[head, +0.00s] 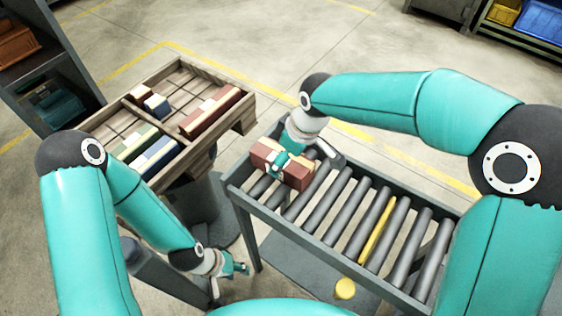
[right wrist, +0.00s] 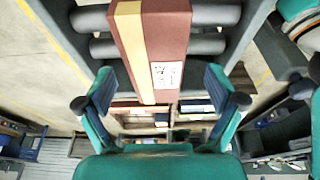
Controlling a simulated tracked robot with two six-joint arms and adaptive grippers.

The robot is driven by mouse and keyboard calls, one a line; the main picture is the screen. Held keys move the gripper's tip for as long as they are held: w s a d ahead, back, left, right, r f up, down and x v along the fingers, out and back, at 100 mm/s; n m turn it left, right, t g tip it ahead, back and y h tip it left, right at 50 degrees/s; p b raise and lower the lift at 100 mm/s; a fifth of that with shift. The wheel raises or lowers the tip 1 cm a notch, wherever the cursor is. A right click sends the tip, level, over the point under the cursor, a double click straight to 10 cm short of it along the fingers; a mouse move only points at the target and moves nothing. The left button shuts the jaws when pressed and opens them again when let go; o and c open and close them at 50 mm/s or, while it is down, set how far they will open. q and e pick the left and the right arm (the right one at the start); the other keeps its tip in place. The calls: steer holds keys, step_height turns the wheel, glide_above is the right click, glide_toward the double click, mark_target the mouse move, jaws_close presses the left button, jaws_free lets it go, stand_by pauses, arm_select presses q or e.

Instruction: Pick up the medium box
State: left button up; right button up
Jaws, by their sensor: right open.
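A red-brown box (head: 298,172) with a cream stripe and a white label lies on the rollers at the left end of the conveyor. It also shows large in the right wrist view (right wrist: 170,45). I cannot tell for sure if it is the medium one. My right gripper (head: 284,161) is at this box and partly hides it in the head view. In the right wrist view, its fingers (right wrist: 160,82) are spread, with the near end of the box between them and gaps at both sides. My left gripper (head: 239,268) hangs low, left of the conveyor, away from the boxes; its finger gap is unclear.
The roller conveyor (head: 236,194) has free rollers to the right of the box and one yellow roller (head: 377,232). A wooden tray (head: 246,100) at the left holds several boxes in red, green and blue. A dark shelf (head: 50,65) stands at the far left.

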steer(key=x, duration=0.2)
steer(key=w+p+x, duration=0.1)
steer(key=x, duration=0.2)
steer(key=shift+a, duration=0.1)
steer(key=shift+r, duration=0.1)
jaws_close()
stand_by(0.3)
